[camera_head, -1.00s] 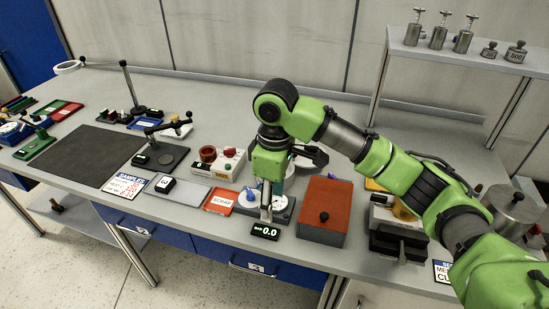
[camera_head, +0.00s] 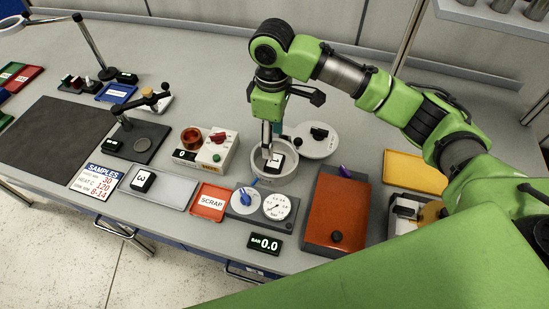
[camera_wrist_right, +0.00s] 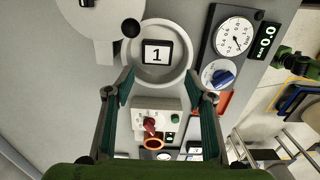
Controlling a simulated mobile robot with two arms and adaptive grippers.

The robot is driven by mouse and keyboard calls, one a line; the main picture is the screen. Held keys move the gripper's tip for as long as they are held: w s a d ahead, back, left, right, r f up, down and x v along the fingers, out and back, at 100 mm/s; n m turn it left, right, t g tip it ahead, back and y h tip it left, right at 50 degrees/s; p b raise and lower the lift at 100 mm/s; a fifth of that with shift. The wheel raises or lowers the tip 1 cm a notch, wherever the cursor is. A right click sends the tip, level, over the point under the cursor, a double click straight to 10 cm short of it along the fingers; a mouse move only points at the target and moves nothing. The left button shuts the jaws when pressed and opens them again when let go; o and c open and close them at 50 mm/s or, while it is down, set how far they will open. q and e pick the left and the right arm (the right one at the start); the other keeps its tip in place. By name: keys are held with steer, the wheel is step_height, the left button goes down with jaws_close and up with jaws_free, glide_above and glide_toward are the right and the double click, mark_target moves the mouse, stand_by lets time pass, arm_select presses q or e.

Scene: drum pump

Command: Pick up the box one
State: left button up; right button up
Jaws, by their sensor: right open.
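Box one is a small dark box with a white "1" label (camera_wrist_right: 157,52). It lies inside an open round pale vessel (camera_wrist_right: 186,62), label up. In the head view the box (camera_head: 274,163) shows partly beside my gripper, inside the vessel (camera_head: 276,178). My right gripper (camera_wrist_right: 158,84) is open and empty, its two fingers spread. In the head view the right gripper (camera_head: 267,150) points down at the vessel, close to the box. Whether a finger touches the box cannot be told. My left gripper is not in view.
A round lid with a black knob (camera_head: 316,140) lies behind right of the vessel. A gauge panel (camera_head: 262,203) is in front, an orange-brown block (camera_head: 337,210) right. A control box with a red knob (camera_head: 208,152) and red scrap tray (camera_head: 209,202) are left.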

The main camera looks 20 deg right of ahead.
mark_target(275, 160)
step_height(275, 160, down, 3)
steer(key=shift+r, duration=0.1)
step_height(275, 160, down, 2)
steer(key=shift+w+d+p, duration=0.15)
steer(key=shift+p, duration=0.25)
step_height(275, 160, down, 4)
steer(key=shift+d+r+p, duration=0.15)
steer(key=shift+r+p, duration=0.05)
steer(key=shift+p, duration=0.3)
steer(key=shift+f, duration=0.35)
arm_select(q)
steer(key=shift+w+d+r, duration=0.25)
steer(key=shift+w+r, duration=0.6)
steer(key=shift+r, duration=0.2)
arm_select(e)
steer(key=c, duration=0.9)
